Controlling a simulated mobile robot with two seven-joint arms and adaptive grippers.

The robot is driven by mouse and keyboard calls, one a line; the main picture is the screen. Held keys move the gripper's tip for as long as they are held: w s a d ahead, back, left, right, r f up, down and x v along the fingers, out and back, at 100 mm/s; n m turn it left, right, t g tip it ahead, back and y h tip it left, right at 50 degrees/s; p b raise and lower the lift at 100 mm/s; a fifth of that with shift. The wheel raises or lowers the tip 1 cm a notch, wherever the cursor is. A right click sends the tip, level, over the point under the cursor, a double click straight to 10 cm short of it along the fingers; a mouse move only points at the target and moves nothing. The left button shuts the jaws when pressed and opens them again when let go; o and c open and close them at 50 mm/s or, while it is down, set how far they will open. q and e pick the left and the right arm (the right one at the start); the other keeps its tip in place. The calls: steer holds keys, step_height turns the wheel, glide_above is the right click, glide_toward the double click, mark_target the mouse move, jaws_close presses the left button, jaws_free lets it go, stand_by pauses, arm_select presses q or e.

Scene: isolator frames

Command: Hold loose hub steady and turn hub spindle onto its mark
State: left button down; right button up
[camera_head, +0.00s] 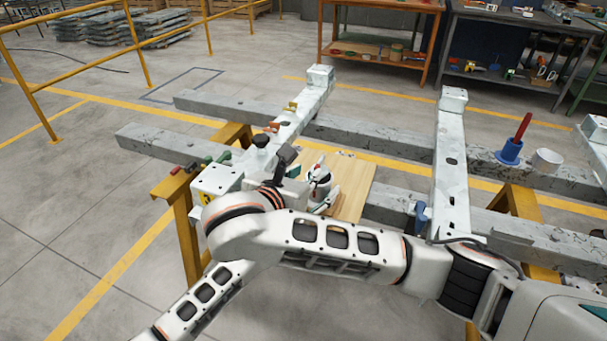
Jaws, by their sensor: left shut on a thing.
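The loose hub (319,178) looks like a small white cylinder with a dark top, standing on a pale wooden board (352,190) between the grey beams. My left gripper (322,186) is at the hub, with pale fingers beside it, shut on it. The wrist and white arm links partly hide this area. The spindle and its mark are too small to make out. I cannot see my right gripper; white arm links cross the front of the board from the right.
Grey beams (370,135) rest on yellow trestles (182,215). A blue holder with a red handle (510,150) and a white cup (547,160) stand on the right beam. A black knob (261,141) sits on the left crosspiece. Workbenches (380,52) stand behind.

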arm_select(q)
steer(key=shift+a, duration=0.1)
stand_by(0.3)
steer(key=c, duration=1)
jaws_free()
